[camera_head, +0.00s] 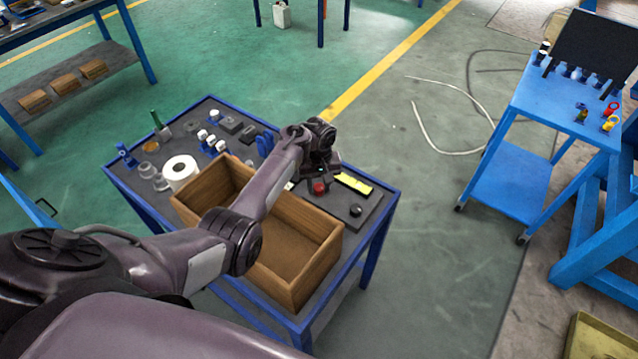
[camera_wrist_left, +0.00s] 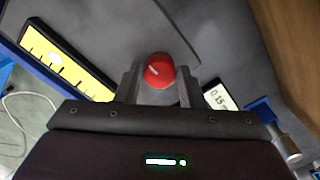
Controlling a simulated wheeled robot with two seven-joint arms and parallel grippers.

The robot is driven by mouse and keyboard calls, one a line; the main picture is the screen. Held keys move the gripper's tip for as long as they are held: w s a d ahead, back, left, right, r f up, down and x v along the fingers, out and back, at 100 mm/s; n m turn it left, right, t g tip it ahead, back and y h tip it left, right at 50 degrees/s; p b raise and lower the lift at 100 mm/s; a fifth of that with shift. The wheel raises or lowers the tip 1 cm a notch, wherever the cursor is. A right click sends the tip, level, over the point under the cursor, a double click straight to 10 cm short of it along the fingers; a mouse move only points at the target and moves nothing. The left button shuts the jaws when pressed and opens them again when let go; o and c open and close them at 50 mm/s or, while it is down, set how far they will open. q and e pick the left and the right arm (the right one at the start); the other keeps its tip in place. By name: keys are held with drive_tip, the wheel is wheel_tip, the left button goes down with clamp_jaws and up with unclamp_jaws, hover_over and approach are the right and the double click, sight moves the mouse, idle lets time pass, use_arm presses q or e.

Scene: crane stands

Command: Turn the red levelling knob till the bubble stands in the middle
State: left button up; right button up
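The red levelling knob (camera_head: 319,187) sits on the dark top of the blue-framed table, near its right end. In the left wrist view the knob (camera_wrist_left: 159,71), with a pale pointer line, lies between the fingertips of my left gripper (camera_wrist_left: 158,84). The fingers stand on either side of it with narrow gaps; I cannot tell whether either touches. A yellow level strip (camera_head: 353,183) with dark marks lies beside the knob; it also shows in the left wrist view (camera_wrist_left: 62,60). A small display (camera_wrist_left: 218,96) is partly hidden. My right gripper is not in view.
A wooden box (camera_head: 310,268) stands close in front, under my left arm. A black knob (camera_head: 356,210) is near the table's right corner. A white roll (camera_head: 180,170) and several small parts are on the left. A blue cart (camera_head: 525,115) stands apart at right.

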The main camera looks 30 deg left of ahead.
use_arm(q)
drive_tip(key=c, duration=0.5)
drive_tip(key=shift+c, duration=0.2)
